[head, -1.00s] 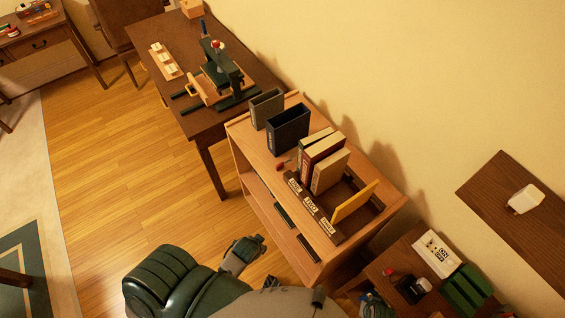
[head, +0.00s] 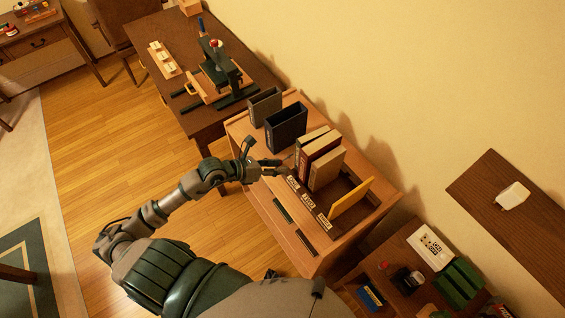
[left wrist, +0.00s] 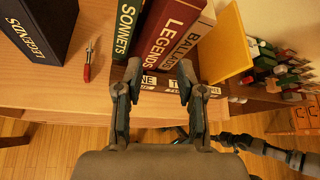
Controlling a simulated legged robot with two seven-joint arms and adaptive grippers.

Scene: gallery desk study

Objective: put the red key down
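The red key (left wrist: 88,65) lies on the wooden top of the bookcase in the left wrist view, beside the dark book box and left of my left gripper. It has a red handle and a thin metal end. I cannot make it out in the head view, where my left gripper covers that area. My left gripper (head: 282,167) reaches over the bookcase's front edge. In the left wrist view the left gripper (left wrist: 160,82) is open, its two fingers apart with nothing held between them. An arm of mine shows at the lower right there, its gripper unclear.
Upright books (left wrist: 172,35) stand just beyond my left fingers, with label blocks (head: 308,200) in front. A dark book box (head: 286,127) and a yellow panel (head: 352,197) stand on the bookcase (head: 290,235). A desk with a press (head: 220,70) adjoins it.

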